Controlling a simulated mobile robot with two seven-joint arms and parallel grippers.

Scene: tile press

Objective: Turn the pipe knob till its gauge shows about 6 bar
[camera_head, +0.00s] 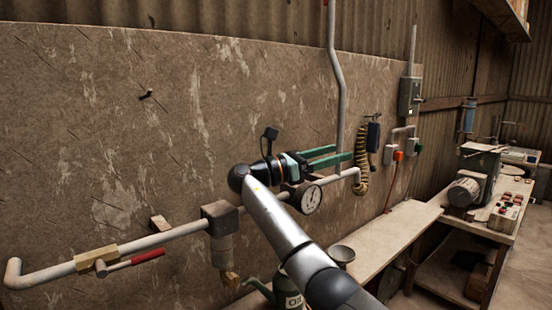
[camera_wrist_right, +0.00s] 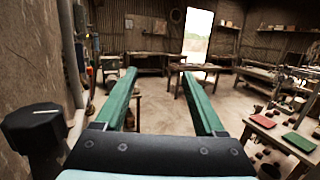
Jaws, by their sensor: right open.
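The round white pressure gauge (camera_head: 307,198) with a dark rim hangs on the grey wall pipe (camera_head: 175,232). Its needle is too small to read. A dark faceted knob with a white line (camera_wrist_right: 36,128) is at the lower left of the right wrist view, beside my gripper's base. In the head view I cannot make it out behind my arm. My right gripper (camera_head: 346,156) has green fingers, open and empty, pointing right above the gauge and pipe. It also shows in the right wrist view (camera_wrist_right: 165,100), with nothing between its fingers. My left gripper is not in view.
A red-handled lever valve (camera_head: 148,256) sits at the pipe's left. A dark fitting with a bowl (camera_head: 220,218) hangs left of the gauge. A coiled yellow hose (camera_head: 362,160) hangs beyond my fingers. An oil can (camera_head: 288,292) and a bowl (camera_head: 341,253) stand below.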

